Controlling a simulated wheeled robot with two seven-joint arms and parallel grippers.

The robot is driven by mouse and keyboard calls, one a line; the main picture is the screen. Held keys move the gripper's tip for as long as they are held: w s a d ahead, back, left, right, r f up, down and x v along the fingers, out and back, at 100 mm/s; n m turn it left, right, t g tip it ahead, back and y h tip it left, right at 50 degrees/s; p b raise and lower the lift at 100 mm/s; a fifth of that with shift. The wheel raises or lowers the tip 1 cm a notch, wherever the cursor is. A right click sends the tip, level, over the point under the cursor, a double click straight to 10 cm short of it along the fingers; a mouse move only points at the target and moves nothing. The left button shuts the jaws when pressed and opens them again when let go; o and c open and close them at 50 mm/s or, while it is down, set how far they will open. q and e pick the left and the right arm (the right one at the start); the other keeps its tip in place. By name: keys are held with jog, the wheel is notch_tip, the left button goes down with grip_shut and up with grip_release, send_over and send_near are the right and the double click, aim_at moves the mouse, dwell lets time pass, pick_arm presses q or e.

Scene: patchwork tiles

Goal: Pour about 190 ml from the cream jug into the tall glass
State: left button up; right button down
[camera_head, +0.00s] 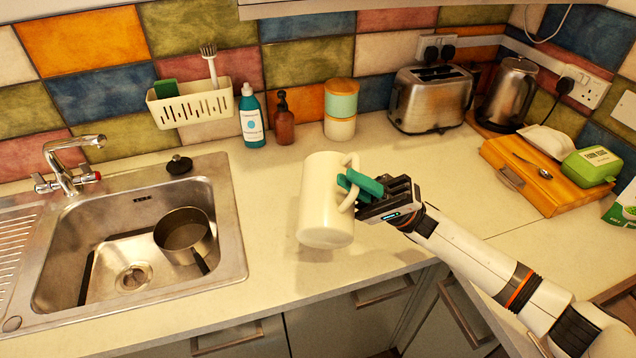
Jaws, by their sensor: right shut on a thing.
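The cream jug (326,205) is in the middle of the head view, over the counter to the right of the sink. My right gripper (362,188), with green fingers, is shut on the jug's handle at its right side. The jug seems held above the counter, its lower end toward me. Its opening and contents do not show clearly, so I cannot tell its exact tilt. I do not see the tall glass; the jug may hide it. My left gripper is not in view.
A steel sink (228,235) with a saucepan (184,233) lies left. A teal bottle (251,118), brown bottle (284,122) and canister (341,105) stand behind. A toaster (430,98), kettle (508,95) and wooden box (540,182) are at right. Counter beside the jug is clear.

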aim_at(348, 230)
jog(key=shift+r, duration=0.2)
jog(key=shift+f+g, duration=0.3)
jog(key=s+f+n+g+b, duration=0.1)
jog(key=n, duration=0.1)
jog(key=s+f+n+g+h+b, duration=0.1)
jog(key=n+b, duration=0.1)
jog(key=s+f+n+g+h+b, duration=0.1)
jog(key=f+g+b, duration=0.1)
jog(key=shift+a+n, duration=0.15)
jog(key=shift+n, duration=0.25)
jog(key=shift+s+f+n+h, duration=0.2)
jog(key=shift+f+n+h, duration=0.1)
jog(key=shift+n, duration=0.3)
jog(key=shift+a+n+g, duration=0.2)
jog(key=shift+n+g, duration=0.1)
jog(key=shift+n, duration=0.1)
jog(key=shift+s+a+f+n+g+h+b, duration=0.15)
jog(key=shift+s+n+h+b, duration=0.1)
jog(key=shift+n+h, duration=0.15)
jog(key=shift+s+f+n+g+h+b, duration=0.1)
jog(key=shift+s+n+g+h+b, duration=0.05)
jog(key=shift+n+h+b, duration=0.2)
jog(key=shift+r, duration=0.1)
